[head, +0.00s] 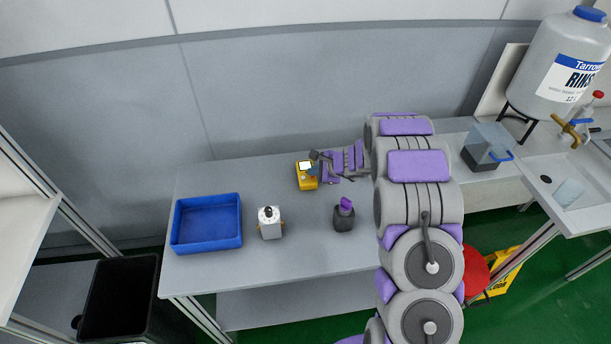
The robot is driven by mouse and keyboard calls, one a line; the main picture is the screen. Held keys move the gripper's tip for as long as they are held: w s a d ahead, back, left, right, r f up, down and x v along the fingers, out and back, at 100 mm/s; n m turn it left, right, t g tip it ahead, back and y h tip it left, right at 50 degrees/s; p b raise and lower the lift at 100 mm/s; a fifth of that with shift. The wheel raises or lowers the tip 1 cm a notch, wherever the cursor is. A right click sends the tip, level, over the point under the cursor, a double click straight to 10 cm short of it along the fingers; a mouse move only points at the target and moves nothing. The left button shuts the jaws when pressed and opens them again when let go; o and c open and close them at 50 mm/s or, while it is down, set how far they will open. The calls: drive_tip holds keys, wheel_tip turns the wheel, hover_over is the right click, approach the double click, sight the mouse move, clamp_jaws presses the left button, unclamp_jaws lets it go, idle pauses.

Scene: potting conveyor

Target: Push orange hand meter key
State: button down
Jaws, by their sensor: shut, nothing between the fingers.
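The orange hand meter (307,182) stands on the grey table near its back edge, with a pale screen at its top facing me. My gripper (314,160) is at the meter's upper right, with its fingertips beside or over the screen area. My gripper is shut and empty. The key itself is too small to make out, and part of the meter's right side is hidden by my gripper. I cannot tell whether the fingertips touch the meter.
A blue tray (206,245) stands at the table's left end. A white box with a black knob (270,229) and a dark block with a purple top (344,222) stand nearer the front. A sink (575,185) and rinse tank (560,60) are at right. A black bin (118,300) stands at lower left.

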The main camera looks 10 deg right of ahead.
sight(314, 179)
drive_tip(key=shift+f, duration=0.15)
drive_tip(key=shift+r, duration=0.6)
idle(0.3)
wheel_tip(314, 179, up, 6)
drive_tip(key=p, duration=0.4)
drive_tip(key=shift+p, duration=0.4)
